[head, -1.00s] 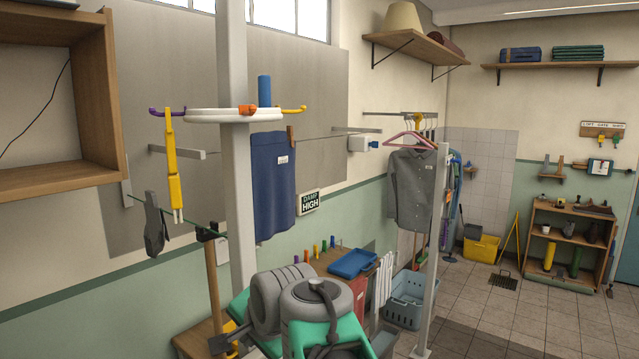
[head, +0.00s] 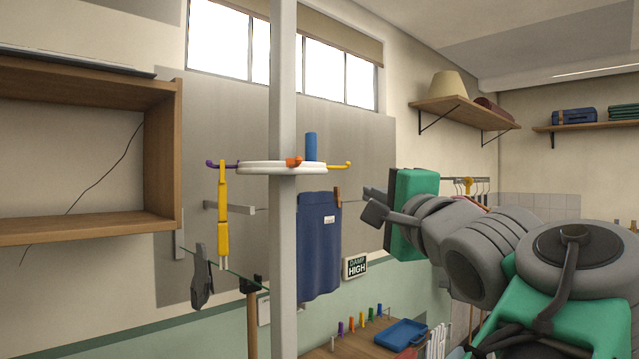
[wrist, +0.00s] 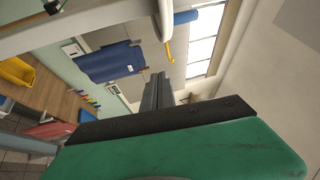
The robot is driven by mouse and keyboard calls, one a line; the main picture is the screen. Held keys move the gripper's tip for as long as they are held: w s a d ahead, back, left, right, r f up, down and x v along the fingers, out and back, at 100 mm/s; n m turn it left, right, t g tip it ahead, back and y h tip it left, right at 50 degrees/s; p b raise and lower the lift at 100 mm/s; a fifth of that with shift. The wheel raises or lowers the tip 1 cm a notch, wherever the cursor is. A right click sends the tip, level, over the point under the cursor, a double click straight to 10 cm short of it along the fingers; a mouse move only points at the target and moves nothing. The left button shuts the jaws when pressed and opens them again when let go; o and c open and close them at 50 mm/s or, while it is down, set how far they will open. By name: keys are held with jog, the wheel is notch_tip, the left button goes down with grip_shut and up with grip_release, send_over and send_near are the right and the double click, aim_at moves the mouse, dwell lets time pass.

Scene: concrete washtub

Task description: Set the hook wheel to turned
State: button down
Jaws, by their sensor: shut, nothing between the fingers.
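The hook wheel is a white disc (head: 255,168) around a pale upright post (head: 283,230). It carries a purple hook at left, an orange one in front, a yellow one at right and a blue upright peg (head: 311,147). A long yellow clip-like piece (head: 223,215) hangs from the purple hook. My gripper (head: 370,205) is shut and empty, right of the wheel and slightly lower, apart from it in the picture. In the wrist view the shut fingers (wrist: 158,90) point toward the wall, with the wheel's edge (wrist: 164,18) at the top.
A blue cloth (head: 318,245) hangs behind the post. A "DAMP HIGH" sign (head: 355,267) is on the wall. A wooden open box shelf (head: 163,150) is at left. Below stands a bench with coloured pegs and a blue tray (head: 402,333). A high shelf (head: 465,110) is at right.

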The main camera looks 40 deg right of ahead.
jog(key=s+a+r, duration=0.1)
jog(key=p, duration=0.5)
send_near(337, 168)
jog(key=x, duration=0.6)
jog(key=shift+w+d, duration=0.15)
jog(key=shift+w, duration=0.05)
jog(key=shift+w+d, duration=0.15)
jog(key=shift+w, duration=0.05)
